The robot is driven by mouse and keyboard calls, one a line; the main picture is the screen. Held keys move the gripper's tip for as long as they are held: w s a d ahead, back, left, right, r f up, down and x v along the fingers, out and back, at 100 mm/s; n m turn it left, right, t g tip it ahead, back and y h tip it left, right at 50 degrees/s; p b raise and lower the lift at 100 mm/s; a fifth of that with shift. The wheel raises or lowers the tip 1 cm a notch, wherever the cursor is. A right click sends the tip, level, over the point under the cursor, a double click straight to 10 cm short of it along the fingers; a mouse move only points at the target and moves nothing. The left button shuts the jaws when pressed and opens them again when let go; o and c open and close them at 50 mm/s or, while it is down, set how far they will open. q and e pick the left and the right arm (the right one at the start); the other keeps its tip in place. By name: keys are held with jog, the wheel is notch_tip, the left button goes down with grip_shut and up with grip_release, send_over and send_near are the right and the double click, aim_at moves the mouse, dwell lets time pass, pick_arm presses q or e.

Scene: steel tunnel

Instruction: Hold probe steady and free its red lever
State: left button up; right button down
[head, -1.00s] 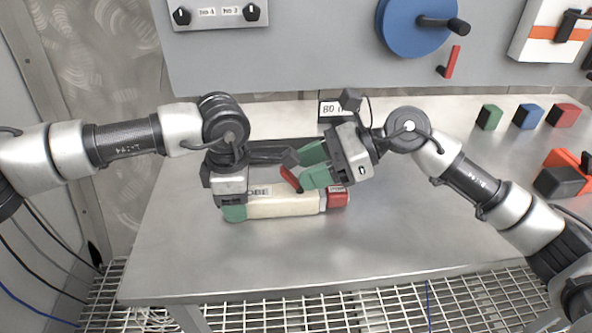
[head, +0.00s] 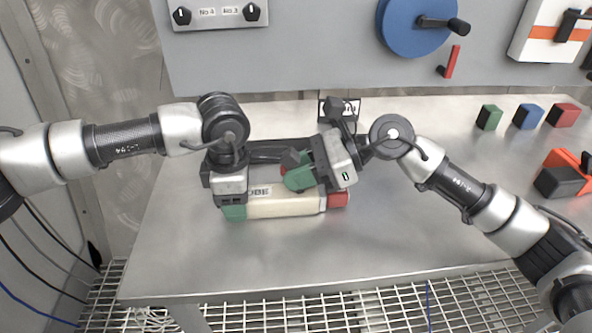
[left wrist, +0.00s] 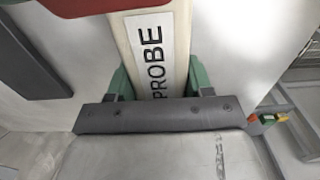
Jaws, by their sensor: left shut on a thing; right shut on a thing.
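The probe (head: 285,207) lies along the table, a cream body with a PROBE label and a red end (head: 338,200) at the right. My left gripper (head: 233,211) is shut on its left part. Dark red also crosses the top of the left wrist view.
The steel table (head: 400,245) is clear in front and to the right. Green (head: 489,117), blue (head: 528,117) and red (head: 563,115) blocks stand at the back right. An orange-and-black object (head: 562,175) is at the right edge. A panel with a blue wheel (head: 400,30) stands behind.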

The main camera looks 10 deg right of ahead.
jog(key=shift+d+y, duration=0.25)
jog(key=shift+y, duration=0.45)
jog(key=c, duration=1)
grip_release()
jog(key=shift+o, duration=0.2)
jog(key=v, duration=1.2)
